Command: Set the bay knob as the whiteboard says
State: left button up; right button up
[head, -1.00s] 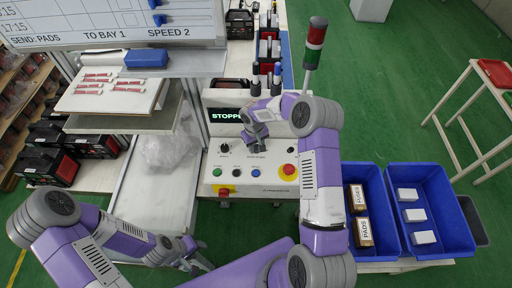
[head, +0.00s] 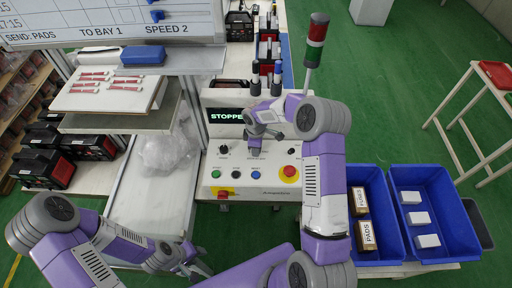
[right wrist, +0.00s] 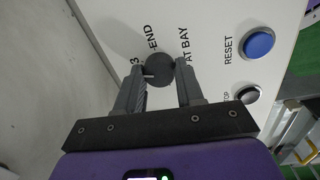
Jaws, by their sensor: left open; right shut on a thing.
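The whiteboard (head: 110,25) at the top left of the head view reads "SEND: PADS TO BAY 1 SPEED 2". The bay knob (right wrist: 158,68) is dark and round in the right wrist view. "END", "3" and "AT BAY" show around it; other marks are hidden. A small light mark shows on its left side, towards the lower left. My right gripper (right wrist: 161,84) is shut on the knob, one finger at each side. In the head view, my right gripper (head: 257,150) covers the knob on the white control panel (head: 225,172). My left gripper (head: 202,270) is open and empty, low at the left.
Another knob (head: 223,149) sits at the panel's left. Below are green, black and blue buttons, with a red stop button (head: 289,172) at right. Blue bins (head: 402,240) hold boxes. A signal tower (head: 314,45) stands behind.

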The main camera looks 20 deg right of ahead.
jog(key=n, duration=0.4)
jog(key=shift+d+n, duration=0.1)
jog(key=shift+n, duration=0.2)
jog(key=n, duration=0.4)
jog(key=shift+y+p, duration=0.3)
jog(key=shift+p, duration=0.05)
jog(key=shift+r, duration=0.1)
jog(key=o, duration=1)
jog(key=shift+o, duration=0.2)
jog(key=r, duration=0.7)
jog(key=shift+s+r, duration=0.25)
